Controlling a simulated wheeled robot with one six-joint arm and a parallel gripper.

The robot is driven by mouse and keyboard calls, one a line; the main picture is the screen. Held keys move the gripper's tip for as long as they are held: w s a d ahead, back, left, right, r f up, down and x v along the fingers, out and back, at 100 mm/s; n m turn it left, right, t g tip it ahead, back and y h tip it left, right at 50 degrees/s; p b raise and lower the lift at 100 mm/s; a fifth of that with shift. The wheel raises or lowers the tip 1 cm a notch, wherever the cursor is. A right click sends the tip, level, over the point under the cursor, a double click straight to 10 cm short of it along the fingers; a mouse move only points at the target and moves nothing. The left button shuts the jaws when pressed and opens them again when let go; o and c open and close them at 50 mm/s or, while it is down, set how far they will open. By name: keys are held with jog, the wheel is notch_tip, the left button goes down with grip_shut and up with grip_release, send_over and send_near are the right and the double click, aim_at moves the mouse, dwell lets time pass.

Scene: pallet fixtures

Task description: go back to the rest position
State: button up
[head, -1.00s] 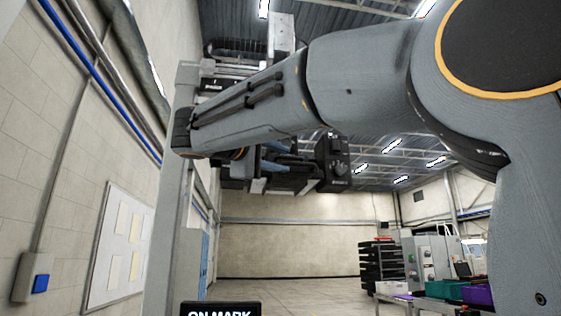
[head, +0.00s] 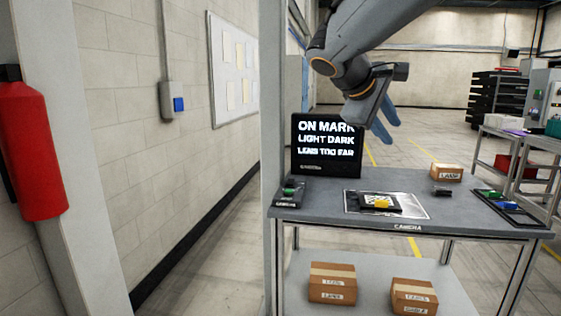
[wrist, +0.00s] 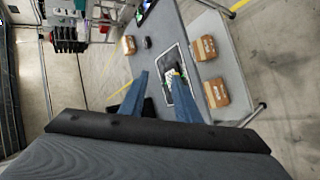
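My gripper (head: 387,128) hangs above the workbench (head: 320,200) in the head view, in front of and to the right of a black screen. In the wrist view its two blue fingers (wrist: 160,78) stand apart with nothing between them, so it is open and empty. The dark fixture with a yellow part (head: 380,203) lies on a pale mat on the bench, below and apart from my gripper. The black screen (head: 326,165) reads "ON MARK", "LIGHT DARK", "LENS TOO FAR", its right edge partly behind my gripper.
A small device with a green part (head: 289,190) sits at the bench's left end. A cardboard box (head: 446,172), a small dark block (head: 442,191) and a tray of coloured parts (head: 505,207) lie to the right. Boxes (head: 332,283) rest on the lower shelf. A red extinguisher (head: 25,150) hangs left.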

jog(key=s+a+f+m+g+y, duration=0.1)
jog(key=s+f+m+g+y, duration=0.1)
jog(key=s+f, duration=0.6)
jog(key=s+a+f+m+g+y, duration=0.2)
jog(key=s+f, duration=0.6)
jog(key=f, duration=0.7)
jog(key=s+a+f+m+g+y, duration=0.2)
jog(key=s+f, duration=0.6)
jog(key=f, duration=0.4)
jog(key=shift+m+y, duration=0.9)
jog(key=shift+y, duration=0.2)
jog(key=shift+a, duration=0.1)
